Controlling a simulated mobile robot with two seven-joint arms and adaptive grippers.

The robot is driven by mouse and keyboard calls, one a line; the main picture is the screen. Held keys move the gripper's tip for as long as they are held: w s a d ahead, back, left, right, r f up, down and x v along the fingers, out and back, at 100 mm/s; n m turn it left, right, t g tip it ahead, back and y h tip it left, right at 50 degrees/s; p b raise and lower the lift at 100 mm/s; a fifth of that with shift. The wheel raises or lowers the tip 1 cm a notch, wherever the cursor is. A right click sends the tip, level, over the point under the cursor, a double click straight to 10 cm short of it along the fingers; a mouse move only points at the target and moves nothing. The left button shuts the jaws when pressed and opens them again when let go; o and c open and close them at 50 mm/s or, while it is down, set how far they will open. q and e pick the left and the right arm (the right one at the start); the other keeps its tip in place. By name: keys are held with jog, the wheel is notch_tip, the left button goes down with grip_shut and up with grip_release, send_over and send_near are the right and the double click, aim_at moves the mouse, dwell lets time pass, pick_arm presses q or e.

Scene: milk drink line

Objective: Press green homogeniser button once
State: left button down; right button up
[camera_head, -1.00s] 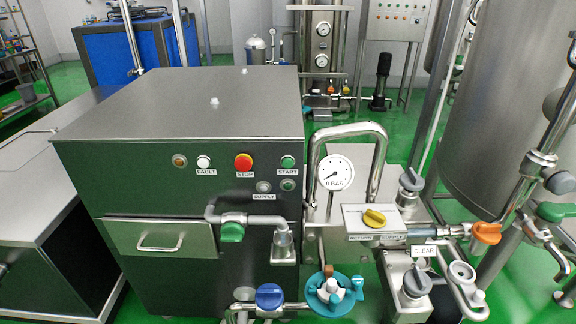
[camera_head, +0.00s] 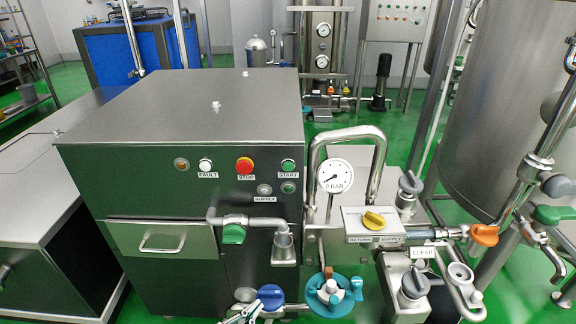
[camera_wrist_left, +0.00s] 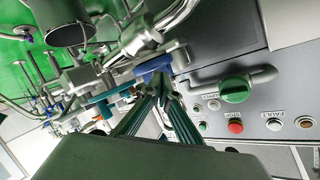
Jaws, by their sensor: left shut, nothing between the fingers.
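The green START button (camera_head: 288,165) is on the upper right of the homogeniser's front panel (camera_head: 130,180), right of the red STOP button (camera_head: 244,165). A second, darker green round fitting (camera_head: 289,188) sits just below it. In the left wrist view the fingers (camera_wrist_left: 163,92) are together and empty, near a blue valve handle (camera_wrist_left: 153,65). The red STOP button (camera_wrist_left: 235,127) shows there right of the fingers. My right gripper is out of view.
A pipe with a green valve handle (camera_head: 233,234) juts out below the panel. A blue handle (camera_head: 270,297) and a teal valve (camera_head: 334,296) stand low in front. A pressure gauge (camera_head: 335,176) and bent pipe (camera_head: 346,133) are right of the button.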

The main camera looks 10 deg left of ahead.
aim_at(288, 167)
pick_arm(q)
jog(key=w+d+r+m+t+h+p, duration=0.1)
jog(key=w+r+m+t+h, duration=0.1)
jog(key=w+r+m, duration=0.3)
jog(key=w+d+r+m+t+h+p, duration=0.1)
jog(key=w+r+m, duration=0.3)
jog(key=r, duration=0.8)
jog(key=w+d+r+m+t+h+p, duration=0.1)
jog(key=w+d+r+m+t+h, duration=0.2)
jog(key=w+r+m, duration=0.2)
notch_tip(288, 167, up, 4)
jog(key=m, duration=0.3)
jog(key=shift+w+r, duration=0.2)
jog(key=shift+w, duration=0.1)
jog(key=w+a+b, duration=0.2)
jog(key=w, duration=0.6)
jog(key=shift+w+b, duration=0.25)
jog(key=shift+b, duration=0.1)
jog(key=shift+w, duration=0.1)
jog(key=shift+w, duration=0.35)
